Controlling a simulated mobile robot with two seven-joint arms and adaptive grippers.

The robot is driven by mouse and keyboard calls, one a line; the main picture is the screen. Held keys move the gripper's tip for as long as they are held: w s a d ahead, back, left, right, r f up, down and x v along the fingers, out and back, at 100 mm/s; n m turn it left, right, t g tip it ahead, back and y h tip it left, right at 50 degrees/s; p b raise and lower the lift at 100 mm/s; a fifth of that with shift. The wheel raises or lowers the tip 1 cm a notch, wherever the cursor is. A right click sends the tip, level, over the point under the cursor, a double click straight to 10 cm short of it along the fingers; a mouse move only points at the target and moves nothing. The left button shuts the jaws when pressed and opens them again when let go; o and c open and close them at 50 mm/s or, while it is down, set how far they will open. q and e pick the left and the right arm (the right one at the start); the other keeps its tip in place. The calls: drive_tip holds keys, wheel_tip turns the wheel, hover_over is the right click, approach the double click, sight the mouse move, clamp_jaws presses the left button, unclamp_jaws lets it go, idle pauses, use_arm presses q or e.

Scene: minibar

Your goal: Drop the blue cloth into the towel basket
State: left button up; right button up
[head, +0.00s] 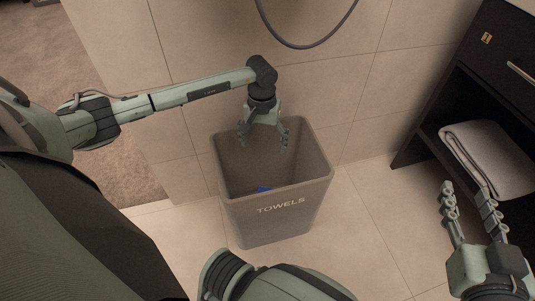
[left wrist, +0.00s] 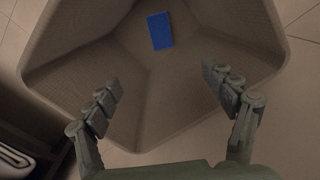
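The towel basket (head: 278,222) is a tall grey-brown bin marked "TOWELS" on the tiled floor. The blue cloth (head: 263,189) lies inside it, low down, and only a small part shows in the head view. In the left wrist view the blue cloth (left wrist: 160,31) is a flat rectangle at the bottom of the basket (left wrist: 262,45). My left gripper (head: 263,145) is over the basket opening, pointing down, fingers spread and empty, apart from the cloth. My right gripper (head: 467,205) is at the lower right, with its fingers apart and nothing between them.
A dark shelf unit (head: 418,158) stands at the right with a folded grey towel (head: 490,155) on its lower shelf. A tiled wall (head: 340,105) is close behind the basket. A dark hose (head: 310,46) hangs at the top. Tiled floor right of the basket is clear.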

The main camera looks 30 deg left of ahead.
use_arm(q)
drive_tip(key=shift+r, duration=0.1)
wheel_tip(320, 180, up, 12)
idle(0.5)
drive_tip(key=shift+s, duration=0.1)
idle(0.4)
